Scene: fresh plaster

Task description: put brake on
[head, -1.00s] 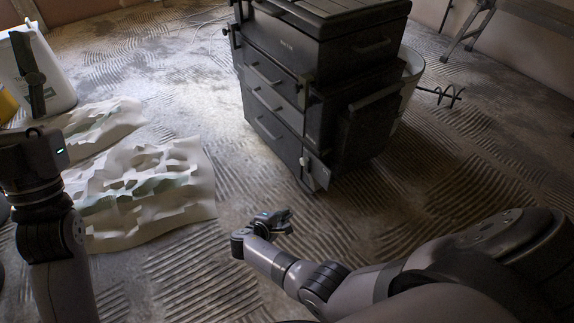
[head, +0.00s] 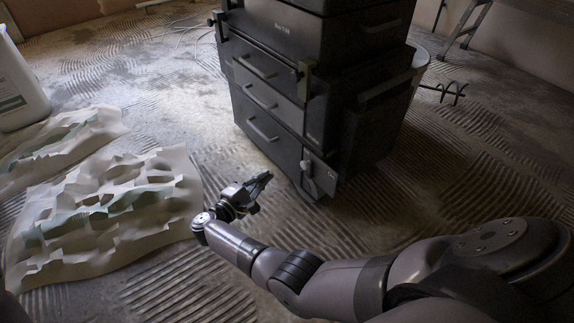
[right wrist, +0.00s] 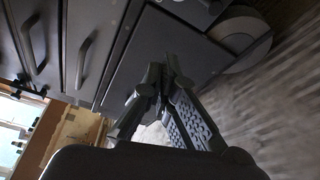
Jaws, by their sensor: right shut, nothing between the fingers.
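The dark tool chest (head: 290,90) stands on the floor at the upper middle of the head view, its drawers and handles facing left. At its lower near corner is a small plate (head: 323,178) with a pale knob (head: 307,166); I cannot tell whether either is the brake. My right gripper (head: 266,178) is shut and empty, low over the floor, left of that corner and apart from it. In the right wrist view the shut fingers (right wrist: 162,72) point toward the chest's drawer fronts (right wrist: 120,45). A round wheel (right wrist: 240,38) shows beside the chest there. My left gripper is out of view.
Crumpled pale sheets (head: 110,215) lie on the floor at left. A white container (head: 18,85) stands at the far left, and a ladder leg (head: 470,22) at upper right.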

